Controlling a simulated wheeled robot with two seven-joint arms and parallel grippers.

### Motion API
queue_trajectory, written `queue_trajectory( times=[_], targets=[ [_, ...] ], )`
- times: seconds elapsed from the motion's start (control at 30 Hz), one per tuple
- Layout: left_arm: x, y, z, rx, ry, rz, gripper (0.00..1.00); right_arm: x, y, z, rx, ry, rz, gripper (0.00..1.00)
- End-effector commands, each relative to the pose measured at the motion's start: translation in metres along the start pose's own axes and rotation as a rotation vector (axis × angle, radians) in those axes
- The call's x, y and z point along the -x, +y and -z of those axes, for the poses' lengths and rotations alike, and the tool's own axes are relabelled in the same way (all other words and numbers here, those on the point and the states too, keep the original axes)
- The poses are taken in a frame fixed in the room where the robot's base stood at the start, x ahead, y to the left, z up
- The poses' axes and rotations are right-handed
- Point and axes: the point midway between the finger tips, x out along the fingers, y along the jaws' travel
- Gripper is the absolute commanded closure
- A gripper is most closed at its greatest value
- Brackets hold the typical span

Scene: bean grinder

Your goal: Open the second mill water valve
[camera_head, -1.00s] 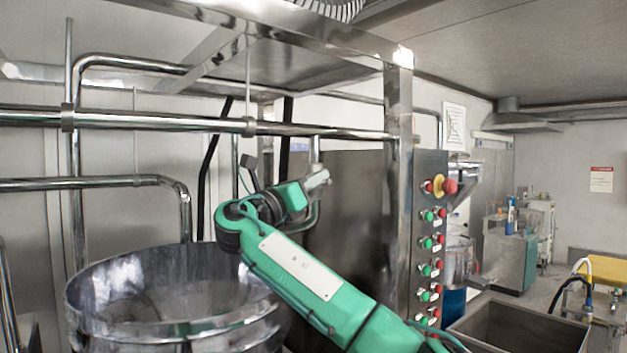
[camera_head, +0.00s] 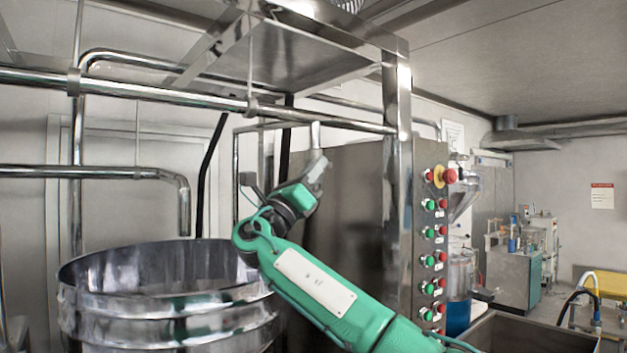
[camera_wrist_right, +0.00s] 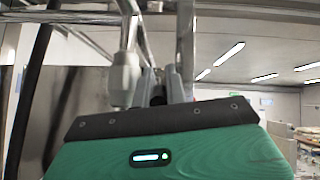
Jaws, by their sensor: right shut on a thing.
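The water valve (camera_head: 316,136) sits on a thin metal pipe that drops from the overhead pipework, beside the large steel cabinet. In the right wrist view its pale grey body (camera_wrist_right: 125,80) stands upright, just left of the fingers. My right gripper (camera_head: 318,168) is raised at the valve, and its fingers (camera_wrist_right: 168,86) are shut on the valve's handle. The handle is mostly hidden by the fingers and the gripper body, so I cannot tell its angle. My left gripper is in neither current view.
A large round steel vat (camera_head: 150,300) stands at the lower left. A control panel (camera_head: 431,230) with several red and green buttons is right of my arm. Horizontal pipes (camera_head: 150,92) cross overhead. A steel sink (camera_head: 520,332) is at the lower right.

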Motion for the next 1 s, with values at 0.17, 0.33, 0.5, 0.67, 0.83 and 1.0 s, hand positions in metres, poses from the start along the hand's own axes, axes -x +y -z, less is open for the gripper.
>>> queue_trajectory(
  times=[0.17, 0.33, 0.5, 0.67, 0.83, 1.0],
  targets=[
    [0.000, 0.000, 0.000, 0.000, 0.000, 0.000, 0.64, -0.001, -0.001, -0.001, 0.001, -0.004, 0.001, 1.00],
    [0.000, 0.000, 0.000, 0.000, 0.001, 0.000, 0.64, -0.001, -0.001, -0.001, 0.000, -0.004, 0.001, 0.81],
    [0.000, 0.000, 0.001, 0.000, 0.001, 0.000, 0.64, -0.001, 0.000, 0.000, 0.000, -0.003, 0.001, 0.65],
    [0.000, 0.000, 0.001, -0.001, 0.001, 0.000, 0.64, 0.000, 0.000, 0.000, 0.000, -0.002, 0.001, 0.65],
    [-0.007, 0.001, 0.000, -0.001, 0.001, -0.001, 0.64, 0.010, 0.001, 0.002, -0.001, -0.003, -0.001, 0.65],
    [-0.026, 0.001, -0.002, -0.001, 0.001, -0.001, 0.64, 0.040, 0.001, 0.001, -0.003, -0.004, -0.001, 0.65]
  ],
)
